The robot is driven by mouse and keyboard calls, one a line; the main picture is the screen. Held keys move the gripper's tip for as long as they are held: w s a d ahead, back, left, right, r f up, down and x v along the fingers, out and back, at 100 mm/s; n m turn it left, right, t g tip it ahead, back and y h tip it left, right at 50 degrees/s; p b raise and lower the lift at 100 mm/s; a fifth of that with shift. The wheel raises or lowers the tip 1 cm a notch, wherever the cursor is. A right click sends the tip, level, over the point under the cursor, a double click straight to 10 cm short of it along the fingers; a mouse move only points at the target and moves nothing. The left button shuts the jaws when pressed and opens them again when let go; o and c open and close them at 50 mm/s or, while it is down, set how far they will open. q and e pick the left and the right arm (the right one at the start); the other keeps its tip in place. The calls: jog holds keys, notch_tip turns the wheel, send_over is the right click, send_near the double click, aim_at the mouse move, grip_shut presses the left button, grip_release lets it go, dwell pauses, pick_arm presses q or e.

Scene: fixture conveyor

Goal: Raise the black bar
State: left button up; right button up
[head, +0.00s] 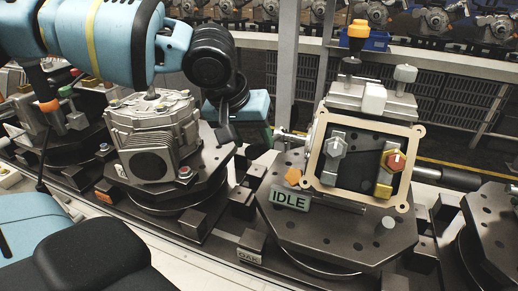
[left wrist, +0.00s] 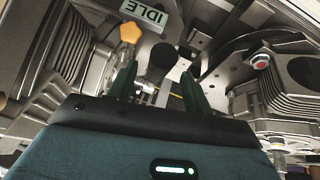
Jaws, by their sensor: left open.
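I cannot tell for certain which part is the black bar. A dark round bar (head: 452,178) sticks out to the right of the tan square frame (head: 310,150) in the head view. A thin black rod (head: 43,160) stands at the far left. My left gripper (head: 246,140) hangs between the grey casting (head: 150,135) and the framed fixture, left of the IDLE sign (head: 290,198). Its green fingers (left wrist: 160,88) are apart in the left wrist view, with no part clearly held between them. The IDLE sign also shows there (left wrist: 146,15). My right gripper is not in view.
The framed fixture carries a silver clamp (head: 333,155) and a gold clamp with a red knob (head: 396,161). An orange knob (head: 292,176) sits near the IDLE sign. A post (head: 288,60) and fence stand behind. The fixture plate's front (head: 320,240) is mostly clear.

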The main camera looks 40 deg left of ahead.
pick_arm(q)
jog(key=shift+x, duration=2.3)
grip_shut()
